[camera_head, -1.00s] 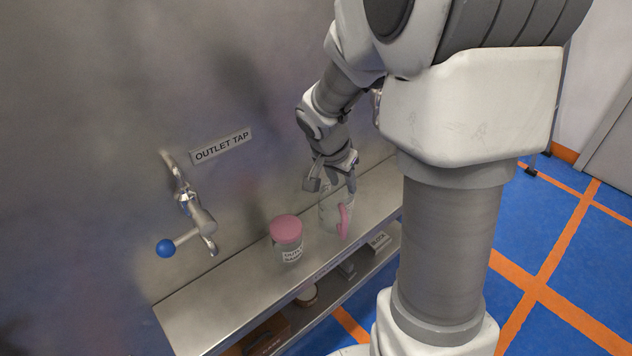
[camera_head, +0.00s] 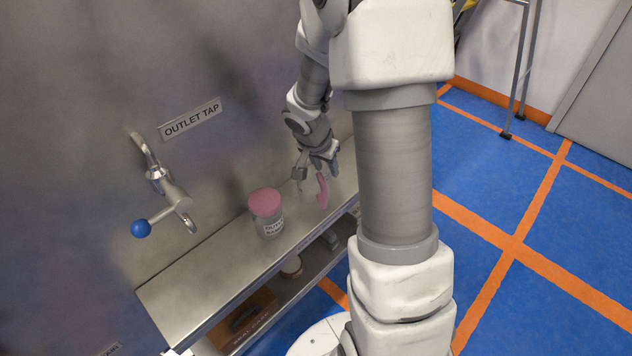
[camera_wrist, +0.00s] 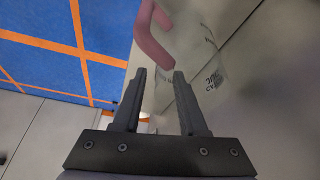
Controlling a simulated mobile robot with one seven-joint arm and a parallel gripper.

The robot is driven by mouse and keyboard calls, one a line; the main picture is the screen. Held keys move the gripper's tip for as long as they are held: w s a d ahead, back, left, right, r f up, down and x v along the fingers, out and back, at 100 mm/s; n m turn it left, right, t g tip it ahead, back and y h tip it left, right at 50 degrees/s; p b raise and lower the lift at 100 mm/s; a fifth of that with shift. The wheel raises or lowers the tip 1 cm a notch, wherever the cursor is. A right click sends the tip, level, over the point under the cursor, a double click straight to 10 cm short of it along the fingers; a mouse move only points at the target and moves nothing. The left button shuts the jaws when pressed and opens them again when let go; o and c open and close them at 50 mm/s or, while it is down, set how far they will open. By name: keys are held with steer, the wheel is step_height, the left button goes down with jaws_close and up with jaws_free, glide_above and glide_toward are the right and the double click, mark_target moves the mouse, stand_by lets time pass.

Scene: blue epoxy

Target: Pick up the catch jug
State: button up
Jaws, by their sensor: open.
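The catch jug is a clear, see-through vessel with a pink handle (camera_head: 322,190), standing on the steel shelf (camera_head: 195,290) to the right of a pink-lidded jar. Its clear body is faint in the head view and partly hidden by my gripper (camera_head: 316,168). In the wrist view, the pink handle (camera_wrist: 152,38) and the clear jug body (camera_wrist: 200,50) with dark lettering lie just past my fingertips (camera_wrist: 159,72). My gripper is open, with the lower end of the handle in line with the gap between the fingers. Whether a finger touches it, I cannot tell.
The pink-lidded jar (camera_head: 267,212) stands left of the jug. The outlet tap (camera_head: 172,200) with a blue knob projects from the steel wall. A lower shelf holds a few small items. Open blue floor (camera_head: 480,200) with orange lines lies to the right.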

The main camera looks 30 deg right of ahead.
jaws_close()
stand_by(1.3)
